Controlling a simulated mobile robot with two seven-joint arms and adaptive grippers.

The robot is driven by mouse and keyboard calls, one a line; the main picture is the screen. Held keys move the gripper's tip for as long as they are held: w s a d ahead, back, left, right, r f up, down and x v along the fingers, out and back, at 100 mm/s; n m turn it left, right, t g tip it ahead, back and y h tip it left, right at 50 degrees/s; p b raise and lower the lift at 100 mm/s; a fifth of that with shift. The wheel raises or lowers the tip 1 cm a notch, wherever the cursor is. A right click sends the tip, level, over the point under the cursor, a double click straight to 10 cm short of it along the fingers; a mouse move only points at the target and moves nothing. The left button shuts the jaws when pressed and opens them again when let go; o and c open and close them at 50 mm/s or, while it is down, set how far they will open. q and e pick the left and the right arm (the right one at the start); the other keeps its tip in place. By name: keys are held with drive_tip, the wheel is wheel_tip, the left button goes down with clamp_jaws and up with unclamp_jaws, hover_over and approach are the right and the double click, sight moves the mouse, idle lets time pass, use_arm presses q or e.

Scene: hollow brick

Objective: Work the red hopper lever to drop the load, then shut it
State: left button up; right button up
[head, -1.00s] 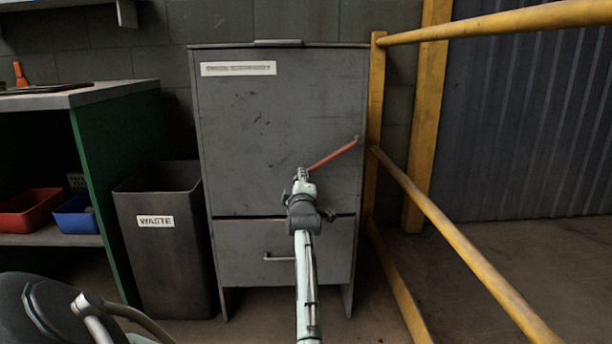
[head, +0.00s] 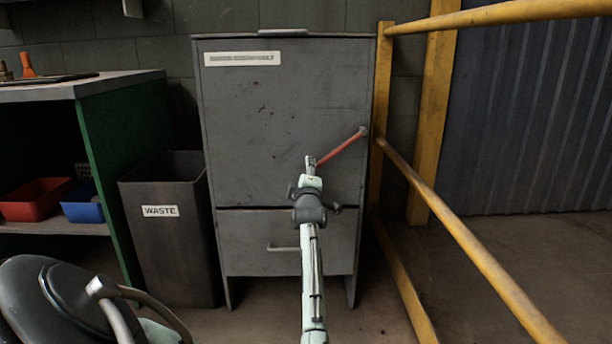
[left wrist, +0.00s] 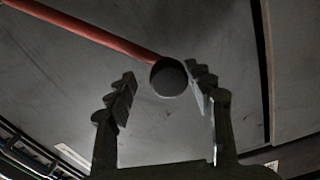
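The grey hopper cabinet (head: 285,110) stands ahead in the head view, with a white label near its top and a lower panel (head: 245,240) that has a bar handle. The red lever (head: 345,145) runs from a pivot at the cabinet's right side down to the left. My left gripper (head: 310,163) is at the lever's free end and hides it. In the left wrist view, the lever (left wrist: 95,30) ends in a dark round knob (left wrist: 168,77) between the spread fingers of my left gripper (left wrist: 162,82). A gap shows on the left; contact on the right is unclear. My right gripper is out of view.
A yellow railing (head: 455,225) runs close along the cabinet's right side. A dark waste bin (head: 168,245) stands close on the left. A green-sided bench (head: 120,170) with red (head: 35,200) and blue (head: 82,205) bins is farther left.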

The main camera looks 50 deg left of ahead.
use_arm(q)
drive_tip(key=shift+s+d+f, duration=0.1)
drive_tip(key=shift+s, duration=0.1)
drive_tip(key=v, duration=0.7)
idle(1.7)
